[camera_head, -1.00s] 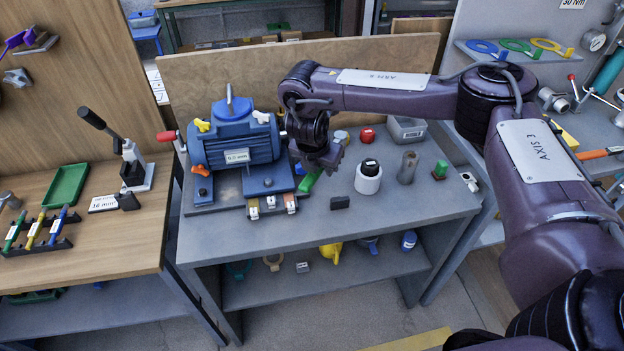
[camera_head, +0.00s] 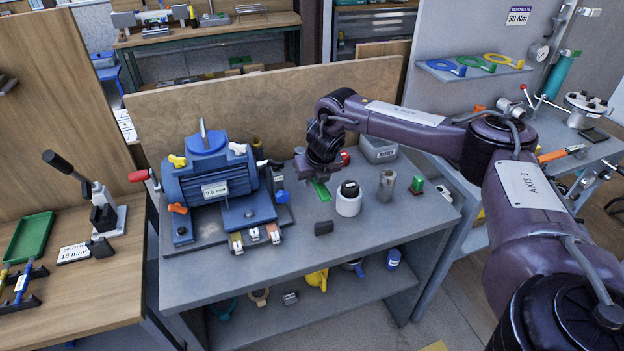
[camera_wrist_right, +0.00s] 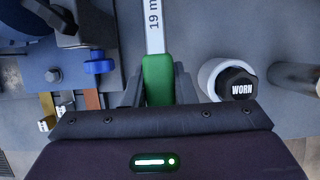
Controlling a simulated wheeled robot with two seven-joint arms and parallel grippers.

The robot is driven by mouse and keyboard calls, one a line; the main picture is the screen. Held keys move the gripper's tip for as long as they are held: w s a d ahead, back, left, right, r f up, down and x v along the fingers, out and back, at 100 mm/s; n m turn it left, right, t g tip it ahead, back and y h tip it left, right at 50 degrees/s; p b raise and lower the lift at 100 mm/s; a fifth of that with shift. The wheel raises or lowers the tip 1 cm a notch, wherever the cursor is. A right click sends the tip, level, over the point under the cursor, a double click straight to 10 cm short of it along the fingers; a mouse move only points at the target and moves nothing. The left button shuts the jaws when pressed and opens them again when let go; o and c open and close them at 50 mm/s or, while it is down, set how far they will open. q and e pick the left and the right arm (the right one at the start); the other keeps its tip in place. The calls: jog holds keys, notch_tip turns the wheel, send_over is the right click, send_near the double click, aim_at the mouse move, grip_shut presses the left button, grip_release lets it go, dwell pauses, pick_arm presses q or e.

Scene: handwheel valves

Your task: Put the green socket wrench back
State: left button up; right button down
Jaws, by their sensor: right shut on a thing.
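The green socket wrench has a green handle (camera_wrist_right: 158,80) and a pale shaft marked 19 mm, pointing away in the right wrist view. My right gripper (camera_wrist_right: 157,97) is shut around the handle. In the head view my right gripper (camera_head: 325,173) is over the bench, right of the blue motor, with part of the green wrench (camera_head: 322,190) showing below it. I cannot tell how high it is. A shelf on the right-hand panel carries blue, green (camera_head: 475,63) and yellow ring-shaped holders. My left gripper is out of view.
The blue motor (camera_head: 207,180) stands on the grey bench (camera_head: 270,285). The front bench strip is clear. A wrench rack (camera_head: 22,290) is at the left edge.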

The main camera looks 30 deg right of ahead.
jog(key=shift+f+b, duration=2)
jog(key=shift+f, duration=1.45)
jog(key=shift+f+b, duration=0.6)
jog(key=shift+f, duration=0.4)
jog(key=c, duration=0.6)
grip_release()
jog(key=shift+c, duration=0.2)
jog(key=shift+r, duration=0.1)
jog(key=shift+p+v, duration=2.95)
jog(key=shift+p, duration=0.2)
